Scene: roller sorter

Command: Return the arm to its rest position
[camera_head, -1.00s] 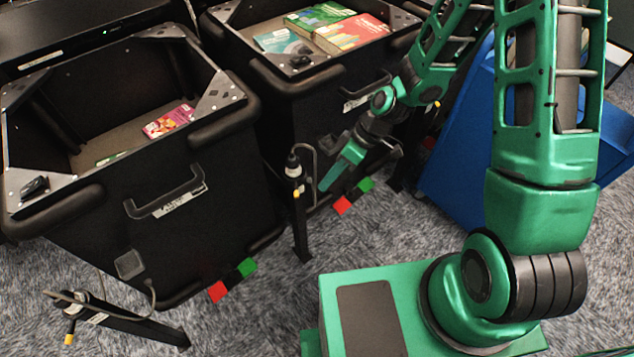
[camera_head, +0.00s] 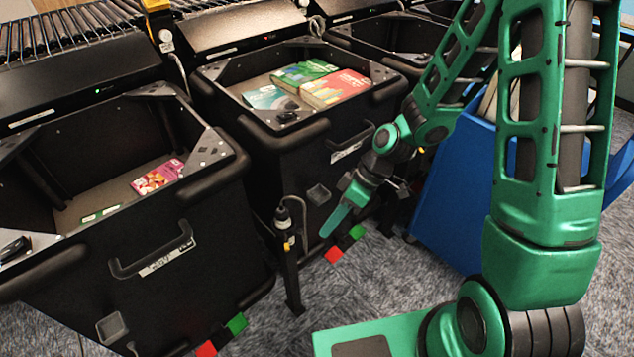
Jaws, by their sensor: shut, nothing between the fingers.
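My green arm comes up from my base at the lower right, bends at the top of the picture and reaches down to the middle. My gripper (camera_head: 336,221) hangs there with its green fingers pointing down and left. The fingers are together and hold nothing. It is in front of the middle black bin, to the right of a black post (camera_head: 288,250), and appears apart from both.
Two black bins stand open: the left bin (camera_head: 190,235) holds a pink box (camera_head: 158,177); the middle bin (camera_head: 330,160) holds several books or boxes (camera_head: 335,87). A blue container (camera_head: 450,205) stands behind my arm. Rollers (camera_head: 70,32) run at the back left. Grey carpet (camera_head: 400,300) is clear in front.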

